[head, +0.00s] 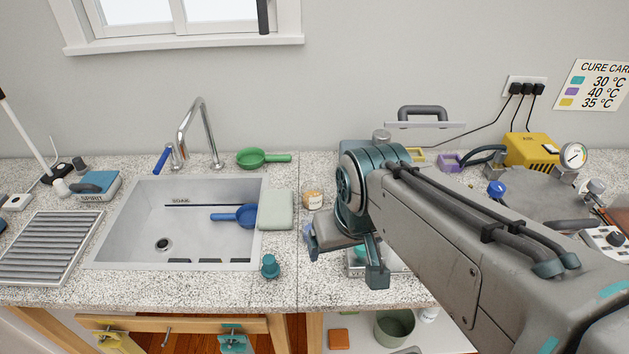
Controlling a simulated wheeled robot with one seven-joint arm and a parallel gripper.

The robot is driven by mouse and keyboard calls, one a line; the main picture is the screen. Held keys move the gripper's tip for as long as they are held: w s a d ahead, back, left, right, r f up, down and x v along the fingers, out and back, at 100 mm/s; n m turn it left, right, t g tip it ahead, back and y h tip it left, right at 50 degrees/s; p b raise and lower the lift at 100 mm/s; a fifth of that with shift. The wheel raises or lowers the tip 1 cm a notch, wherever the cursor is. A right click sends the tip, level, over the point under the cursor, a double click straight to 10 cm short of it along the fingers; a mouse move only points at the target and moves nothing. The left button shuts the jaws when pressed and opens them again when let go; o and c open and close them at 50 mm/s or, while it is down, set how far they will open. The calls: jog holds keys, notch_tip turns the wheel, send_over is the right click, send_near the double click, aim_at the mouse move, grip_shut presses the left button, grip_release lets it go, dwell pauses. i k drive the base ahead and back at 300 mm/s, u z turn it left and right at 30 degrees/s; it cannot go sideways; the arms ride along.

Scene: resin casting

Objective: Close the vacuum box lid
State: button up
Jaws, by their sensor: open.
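A thin pale plate with a dark handle (423,112) shows nearly edge-on above the back of the counter, behind my arm; it may be the vacuum box lid. A grey unit with a gauge (574,155) and a blue knob stands at the right, partly behind my arm. I cannot tell for sure which is the vacuum box; my arm covers much of that area. My gripper (346,262) is open, pointing down over the counter right of the sink. It is well to the left of the gauge unit. A small device under it is mostly hidden.
The sink (105,235) holds a blue scoop (237,215). A green pan (263,158) lies behind it, a pale sponge-like block (276,210) and amber jar (312,195) beside it. A yellow box (531,149) stands at the back right. The front counter left of my gripper is mostly clear.

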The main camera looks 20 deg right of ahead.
aim_at(403, 123)
jog(key=z, duration=0.95)
